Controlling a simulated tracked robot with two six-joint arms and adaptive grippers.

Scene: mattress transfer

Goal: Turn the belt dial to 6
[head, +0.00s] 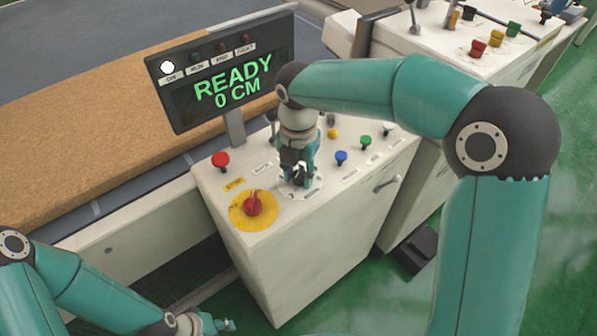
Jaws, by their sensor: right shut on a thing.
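The control box stands in the middle with a white top (222,184). My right gripper (298,178) points down over a white round dial plate (312,188) with dark marks. It is shut on a dark dial knob at the plate's middle, mostly hidden by the fingers. The number the knob points to cannot be read. The display (225,72) above the box reads "READY 0 CM", with the "ON" lamp lit white. My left gripper (222,325) is low at the bottom, away from the box; its fingers are too small to tell open from shut.
A red knob on a yellow disc (240,222) and a red button (220,160) are left of the dial. Blue (341,157), green (365,141) and yellow (333,134) buttons are to its right. A second console (440,40) stands behind. A tan mattress (110,120) lies at left.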

